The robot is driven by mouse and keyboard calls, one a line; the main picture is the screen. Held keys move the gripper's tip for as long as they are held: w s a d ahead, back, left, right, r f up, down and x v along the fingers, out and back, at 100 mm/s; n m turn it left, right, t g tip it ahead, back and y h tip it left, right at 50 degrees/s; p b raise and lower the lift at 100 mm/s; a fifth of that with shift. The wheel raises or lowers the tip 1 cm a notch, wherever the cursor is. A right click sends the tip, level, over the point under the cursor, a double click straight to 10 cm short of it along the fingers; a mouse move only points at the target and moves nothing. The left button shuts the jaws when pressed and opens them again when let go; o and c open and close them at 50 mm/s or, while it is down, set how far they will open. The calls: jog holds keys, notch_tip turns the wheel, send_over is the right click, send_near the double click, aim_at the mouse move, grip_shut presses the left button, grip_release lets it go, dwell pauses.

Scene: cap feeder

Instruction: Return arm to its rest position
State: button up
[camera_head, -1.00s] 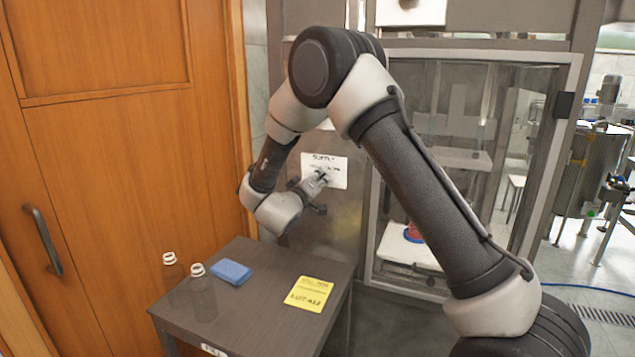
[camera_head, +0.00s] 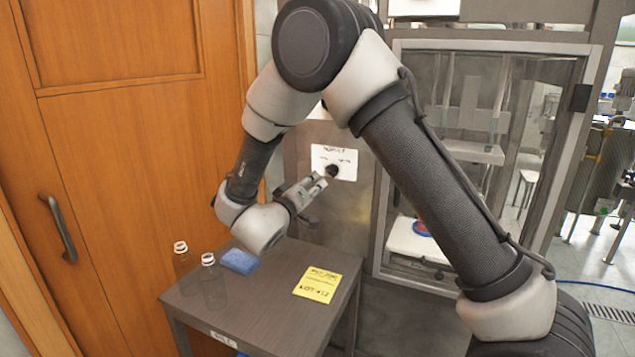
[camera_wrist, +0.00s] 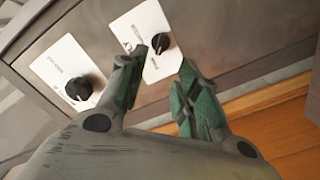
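My arm is bent, with its elbow high in the head view. My gripper (camera_head: 322,184) points to the upper right, in front of a white plate (camera_head: 347,161) with a black knob on the grey metal machine. In the wrist view my gripper (camera_wrist: 160,78) shows two green-padded fingers with a clear gap and nothing between them. Beyond the fingertips are a black knob (camera_wrist: 161,43) on one white plate and a larger black knob (camera_wrist: 78,89) on another. Whether a fingertip touches the panel is hard to tell, but a gap seems to show.
A dark side table (camera_head: 262,317) stands below my wrist, bearing two clear bottles (camera_head: 213,285), a blue sponge (camera_head: 239,261) and a yellow note (camera_head: 317,284). A wooden door (camera_head: 120,150) is at left. A glazed cabinet (camera_head: 590,120) stands behind my arm, with floor space at right.

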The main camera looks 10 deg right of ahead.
jog(key=shift+s+a, duration=0.15)
jog(key=shift+s, duration=0.05)
jog(key=a+f+n+g+y, duration=0.1)
jog(key=a+f+g+y, duration=0.2)
jog(key=a+f+y, duration=0.75)
jog(key=s+a+g+y, duration=0.2)
jog(key=s+g+y, duration=0.2)
jog(key=s, duration=0.1)
jog(key=s+d+r+m+g+h, duration=0.1)
jog(key=s+d+r, duration=0.5)
jog(key=s+d, duration=0.4)
jog(key=s+d+r+m+g+h, duration=0.1)
jog(key=s+d+r, duration=0.6)
jog(key=d, duration=0.6)
jog(key=s+d+r+m+g+h, duration=0.1)
jog(key=s+d+r, duration=0.5)
jog(key=s+d, duration=0.6)
jog(key=shift+s+r+h, duration=0.25)
jog(key=shift+s+h, duration=0.05)
jog(key=shift+h, duration=0.15)
